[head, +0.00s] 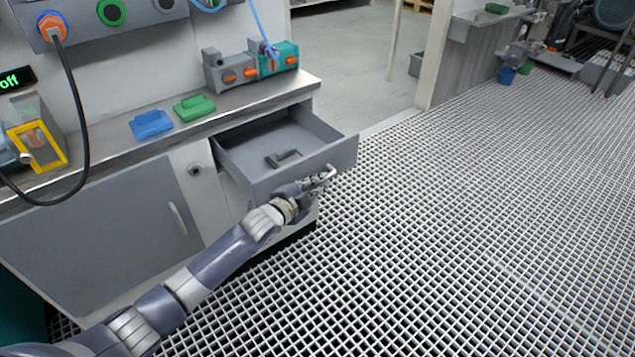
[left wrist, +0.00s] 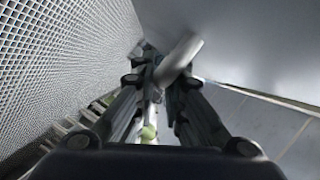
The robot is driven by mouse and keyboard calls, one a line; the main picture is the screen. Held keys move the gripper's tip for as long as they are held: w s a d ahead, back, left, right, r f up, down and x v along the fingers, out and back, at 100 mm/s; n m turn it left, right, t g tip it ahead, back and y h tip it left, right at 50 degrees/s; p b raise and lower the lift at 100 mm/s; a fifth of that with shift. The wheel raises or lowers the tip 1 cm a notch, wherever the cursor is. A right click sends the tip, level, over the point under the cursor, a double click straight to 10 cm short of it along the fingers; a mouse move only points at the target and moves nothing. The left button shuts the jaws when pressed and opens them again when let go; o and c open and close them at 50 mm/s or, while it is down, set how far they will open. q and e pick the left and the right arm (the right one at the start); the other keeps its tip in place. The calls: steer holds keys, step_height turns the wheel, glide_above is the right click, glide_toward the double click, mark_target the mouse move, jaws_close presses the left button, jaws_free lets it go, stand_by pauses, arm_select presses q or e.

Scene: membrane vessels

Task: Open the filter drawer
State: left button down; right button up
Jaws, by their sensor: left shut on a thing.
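The filter drawer (head: 330,156) is a grey drawer under the steel counter, and it stands pulled well out in the head view. A dark grey item (head: 284,158) lies inside it. My left gripper (head: 322,180) is at the drawer's front face, shut on the drawer handle (head: 331,171). In the left wrist view the fingers (left wrist: 165,85) close around the pale bar handle (left wrist: 182,55), with the drawer front (left wrist: 240,40) beyond. My right gripper is in neither view.
A closed grey cabinet door (head: 110,230) is left of the drawer. Blue (head: 151,124) and green (head: 194,107) blocks lie on the counter (head: 240,110). Free grating floor (head: 470,220) spreads to the right.

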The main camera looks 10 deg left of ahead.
arm_select(q)
steer(key=shift+f, duration=0.1)
steer(key=c, duration=1.9)
jaws_free()
steer(key=v, duration=1.2)
